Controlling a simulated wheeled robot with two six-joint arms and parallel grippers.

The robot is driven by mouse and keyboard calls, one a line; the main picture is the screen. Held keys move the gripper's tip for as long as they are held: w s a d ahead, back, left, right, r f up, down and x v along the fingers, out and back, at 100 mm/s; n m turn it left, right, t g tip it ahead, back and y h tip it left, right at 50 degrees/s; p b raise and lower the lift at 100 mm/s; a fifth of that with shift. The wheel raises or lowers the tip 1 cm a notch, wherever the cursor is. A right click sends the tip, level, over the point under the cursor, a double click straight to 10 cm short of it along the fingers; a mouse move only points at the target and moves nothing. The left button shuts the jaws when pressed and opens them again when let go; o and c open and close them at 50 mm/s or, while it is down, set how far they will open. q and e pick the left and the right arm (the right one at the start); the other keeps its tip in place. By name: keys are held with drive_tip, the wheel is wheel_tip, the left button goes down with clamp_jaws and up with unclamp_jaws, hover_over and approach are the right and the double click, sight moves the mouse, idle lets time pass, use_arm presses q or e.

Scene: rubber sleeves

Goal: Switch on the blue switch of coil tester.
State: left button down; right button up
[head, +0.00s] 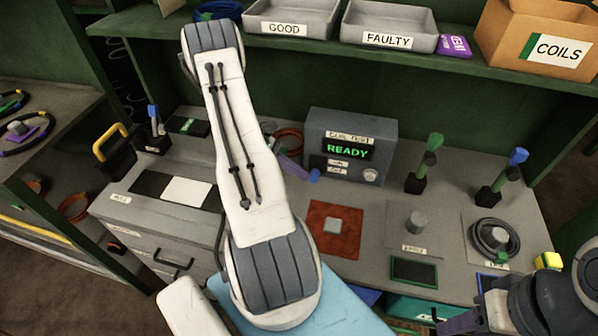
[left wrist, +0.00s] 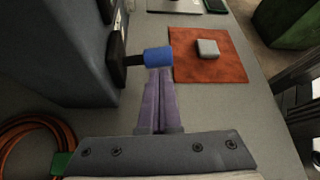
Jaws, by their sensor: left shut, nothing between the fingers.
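The grey coil tester (head: 387,150) stands at the back middle of the bench, its green display reading READY. Its blue switch (head: 314,175) shows at its lower left edge. In the left wrist view the blue switch (left wrist: 158,57) is a blue cap on a dark lever sticking out from the tester (left wrist: 62,45). My left gripper (head: 297,170) has purple fingers, shut and empty. In the left wrist view its fingertips (left wrist: 158,72) are right at the blue cap; I cannot tell whether they touch. My right gripper (head: 462,318) is partly seen at the lower right, its jaws unclear.
A red mat (head: 318,243) with a grey block lies in front of the tester. An orange coil (head: 289,139) lies left of it. Upright tools with green (head: 424,165) and blue (head: 502,180) tops stand right. A shelf (head: 290,50) with trays (head: 388,43) runs above.

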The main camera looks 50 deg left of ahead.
use_arm(q)
drive_tip(key=shift+r, duration=0.2)
use_arm(e)
drive_tip(key=shift+r, duration=0.15)
idle(0.3)
use_arm(q)
drive_tip(key=shift+r+p, duration=0.7)
drive_tip(key=shift+p, duration=0.05)
use_arm(e)
drive_tip(key=shift+r, duration=0.65)
